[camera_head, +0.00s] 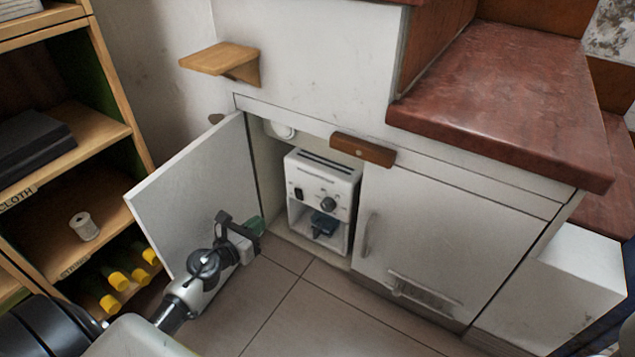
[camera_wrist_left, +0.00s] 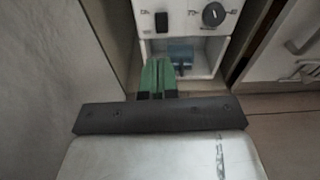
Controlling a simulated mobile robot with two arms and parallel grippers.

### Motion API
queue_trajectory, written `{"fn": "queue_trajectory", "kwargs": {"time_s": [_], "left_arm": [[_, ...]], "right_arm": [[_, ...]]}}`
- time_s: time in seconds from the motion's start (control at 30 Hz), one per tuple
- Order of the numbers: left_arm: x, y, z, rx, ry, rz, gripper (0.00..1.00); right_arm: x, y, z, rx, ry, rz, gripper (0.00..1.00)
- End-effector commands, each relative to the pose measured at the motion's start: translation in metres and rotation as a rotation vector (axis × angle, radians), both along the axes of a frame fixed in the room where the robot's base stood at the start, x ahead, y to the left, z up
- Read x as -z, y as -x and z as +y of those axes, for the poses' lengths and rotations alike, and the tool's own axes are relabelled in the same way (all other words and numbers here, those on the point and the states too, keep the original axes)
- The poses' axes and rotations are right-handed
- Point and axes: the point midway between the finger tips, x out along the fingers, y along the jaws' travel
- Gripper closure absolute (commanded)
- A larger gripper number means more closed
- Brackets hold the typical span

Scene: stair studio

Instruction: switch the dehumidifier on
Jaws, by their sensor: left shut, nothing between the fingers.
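The dehumidifier (camera_head: 321,172) is a white box standing in the open cupboard under the stairs. Its front has a black rocker switch (camera_head: 299,194) at the left and a dark round knob (camera_head: 327,204) to the right. In the left wrist view the switch (camera_wrist_left: 162,22) and the knob (camera_wrist_left: 213,14) show near the top. A blue item (camera_head: 324,224) sits in the lower recess. My left gripper (camera_head: 256,226) is shut and empty, its green fingers (camera_wrist_left: 158,76) in front of and below the switch, apparently apart from it. My right gripper is not in view.
The open cupboard door (camera_head: 193,187) stands left of the dehumidifier, close to my left arm. A closed door (camera_head: 430,235) with a handle is at the right. A wooden shelf unit (camera_head: 110,90) is at the far left. Tiled floor (camera_head: 310,310) lies in front.

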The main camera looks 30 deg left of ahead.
Motion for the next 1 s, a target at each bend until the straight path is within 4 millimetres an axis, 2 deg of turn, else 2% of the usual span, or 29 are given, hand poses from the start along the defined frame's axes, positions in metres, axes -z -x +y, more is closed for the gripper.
{"fn": "queue_trajectory", "kwargs": {"time_s": [0.1,0.37,0.53,0.67,1.0], "left_arm": [[0.009,0.006,0.007,-0.007,-0.050,0.024,1.00],[0.009,0.006,0.007,-0.006,-0.049,0.022,1.00],[0.010,-0.003,0.006,-0.007,-0.048,0.019,1.00],[0.011,-0.023,0.005,-0.005,-0.049,0.017,1.00],[0.024,-0.095,-0.001,-0.006,-0.045,0.018,1.00]], "right_arm": [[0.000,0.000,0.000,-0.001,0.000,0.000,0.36],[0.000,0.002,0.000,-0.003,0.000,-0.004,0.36],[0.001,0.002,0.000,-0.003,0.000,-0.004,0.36],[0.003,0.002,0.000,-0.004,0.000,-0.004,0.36],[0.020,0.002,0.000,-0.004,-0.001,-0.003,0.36]]}}
